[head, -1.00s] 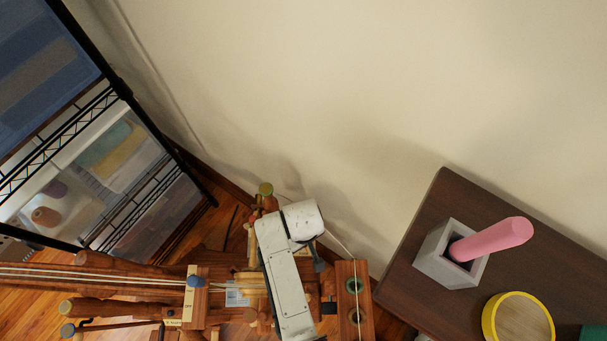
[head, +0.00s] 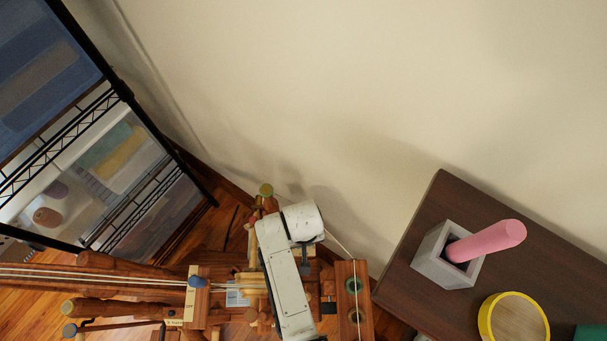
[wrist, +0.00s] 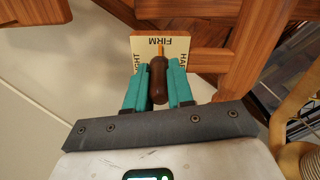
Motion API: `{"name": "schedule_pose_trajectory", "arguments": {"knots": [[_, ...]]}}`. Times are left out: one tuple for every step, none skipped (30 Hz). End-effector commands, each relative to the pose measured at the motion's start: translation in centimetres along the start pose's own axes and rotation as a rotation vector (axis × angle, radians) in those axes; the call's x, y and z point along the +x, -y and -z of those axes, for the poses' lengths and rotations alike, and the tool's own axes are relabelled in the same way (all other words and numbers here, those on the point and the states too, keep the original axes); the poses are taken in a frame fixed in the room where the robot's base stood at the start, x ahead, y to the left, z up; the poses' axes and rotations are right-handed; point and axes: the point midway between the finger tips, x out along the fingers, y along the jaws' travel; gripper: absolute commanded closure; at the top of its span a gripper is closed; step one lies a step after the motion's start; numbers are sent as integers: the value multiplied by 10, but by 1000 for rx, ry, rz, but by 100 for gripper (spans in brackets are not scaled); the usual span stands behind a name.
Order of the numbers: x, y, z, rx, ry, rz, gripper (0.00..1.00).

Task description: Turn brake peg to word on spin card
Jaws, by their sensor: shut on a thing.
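In the wrist view my gripper (wrist: 158,88) has its two teal fingers closed on the dark brown brake peg (wrist: 158,82), one finger on each side. A thin orange pointer (wrist: 161,48) rises from the peg's far end towards the word FIRM. A cream card (wrist: 178,46) lies behind the peg. FIRM reads upside down along its top; a word ending in GHT is at the left and one starting with HA at the right, both partly hidden by the fingers. In the head view my white arm covers the gripper and peg. I cannot tell which card there is the spin card.
The wooden spinning wheel (head: 204,310) stands along the bottom, with white cords running left. A dark side table (head: 425,220) at the right holds a grey pot (head: 433,262) with a pink rod and a yellow-rimmed disc (head: 487,320). A black wire shelf (head: 123,88) is at the left.

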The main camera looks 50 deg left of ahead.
Motion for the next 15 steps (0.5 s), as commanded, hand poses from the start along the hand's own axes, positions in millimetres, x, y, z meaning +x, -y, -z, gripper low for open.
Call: {"name": "schedule_pose_trajectory", "arguments": {"knots": [[0,0,0,0,0,0,100],[0,0,0,0,0,0,100],[0,0,0,-1,-1,0,100],[0,0,0,-1,-1,0,100],[0,0,0,-1,-1,0,100],[0,0,0,-1,-1,0,74],[0,0,0,-1,-1,0,71],[0,0,0,-1,-1,0,68],[0,0,0,-1,-1,0,64],[0,0,0,-1,-1,0,61],[0,0,0,-1,-1,0,59],[0,0,0,-1,-1,0,55],[0,0,0,-1,-1,0,53],[0,0,0,-1,-1,0,53],[0,0,0,-2,-1,0,53]]}}
